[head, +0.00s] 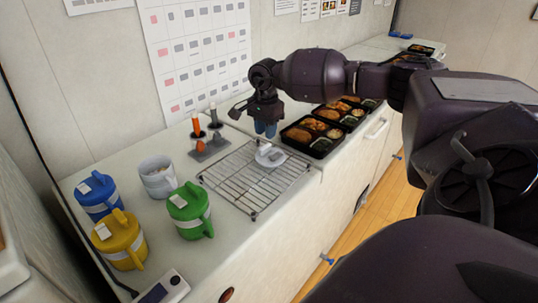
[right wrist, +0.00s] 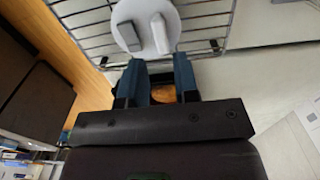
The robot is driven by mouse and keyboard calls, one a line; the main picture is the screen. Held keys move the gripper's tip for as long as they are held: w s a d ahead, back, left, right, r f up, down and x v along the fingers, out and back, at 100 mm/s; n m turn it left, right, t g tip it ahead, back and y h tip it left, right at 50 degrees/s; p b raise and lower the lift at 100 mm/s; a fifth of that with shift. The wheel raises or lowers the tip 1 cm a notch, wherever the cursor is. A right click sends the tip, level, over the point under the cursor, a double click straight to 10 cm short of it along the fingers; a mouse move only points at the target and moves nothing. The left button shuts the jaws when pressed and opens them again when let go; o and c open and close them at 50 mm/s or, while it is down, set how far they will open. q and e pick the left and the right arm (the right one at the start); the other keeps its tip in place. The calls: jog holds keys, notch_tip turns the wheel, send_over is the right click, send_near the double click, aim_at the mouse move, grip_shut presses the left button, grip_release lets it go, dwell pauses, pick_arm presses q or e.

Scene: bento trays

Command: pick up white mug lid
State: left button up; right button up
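The white mug lid (head: 270,156) lies on the wire rack (head: 232,184) near its far right corner. In the right wrist view the lid (right wrist: 128,36) is a round white disc with a raised white ridge and a grey block on top. My right gripper (head: 266,130) is above the lid, pointing down. Its two blue fingers are apart with nothing between them in the right wrist view (right wrist: 158,62), and the lid is just beyond their tips. The white mug (head: 158,180) stands without a lid left of the rack. My left gripper is out of view.
Lidded blue (head: 97,198), yellow (head: 120,243) and green (head: 190,215) mugs stand near the white mug. A grey holder (head: 208,147) with upright tools is behind the rack. Black bento trays (head: 322,142) with food lie right of the gripper. A small device (head: 162,288) is at the front edge.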

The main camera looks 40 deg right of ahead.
aim_at(265, 146)
jog(key=shift+f, duration=2.7)
grip_shut()
